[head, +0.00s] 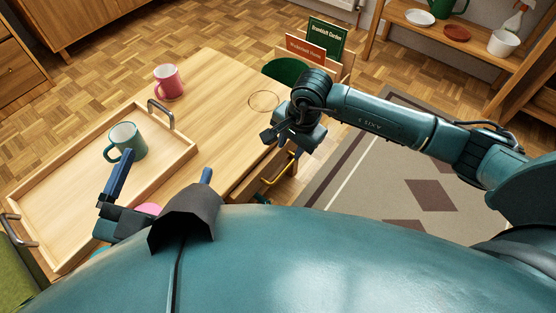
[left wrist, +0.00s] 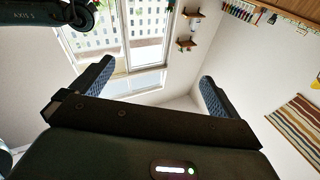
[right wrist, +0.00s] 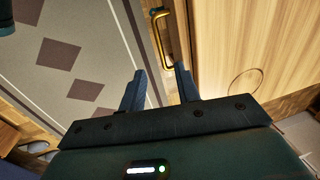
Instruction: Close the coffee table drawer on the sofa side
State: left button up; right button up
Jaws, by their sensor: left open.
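The wooden coffee table (head: 215,90) fills the left of the head view. A brass drawer handle (head: 277,177) shows at its right side, below the top, partly behind my right gripper (head: 284,140). In the right wrist view the brass handle (right wrist: 161,38) lies just beyond the fingertips of my right gripper (right wrist: 160,72), beside the table top (right wrist: 235,50). I see no contact. The right fingers are partly apart and empty. How far the drawer stands out is unclear. My left gripper (head: 168,165) is open and empty by the near side of the table; its fingers also show in the left wrist view (left wrist: 155,78).
A patterned rug (head: 385,190) lies right of the table, under my right arm.

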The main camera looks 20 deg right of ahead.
pick_arm(q)
jog(key=shift+w+r+m+t+h+b, duration=0.15)
jog(key=shift+r+m+t+h+b, duration=0.4)
jog(key=shift+b, duration=0.7)
jog(key=shift+w+r+m+t+h+b, duration=0.15)
jog(key=shift+r+t+h+b, duration=0.1)
jog(key=shift+r+h+b, duration=0.8)
pick_arm(e)
jog(key=shift+w+a+f, duration=0.25)
jog(key=shift+f, duration=1.85)
jog(key=shift+w+a+f, duration=0.25)
jog(key=shift+w+f, duration=0.05)
jog(key=shift+f, duration=1.8)
jog(key=shift+w+a+f, duration=0.25)
jog(key=shift+f, duration=1.85)
pick_arm(q)
jog(key=shift+f+y, duration=0.2)
jog(key=shift+y, duration=0.1)
pick_arm(e)
grip_shut()
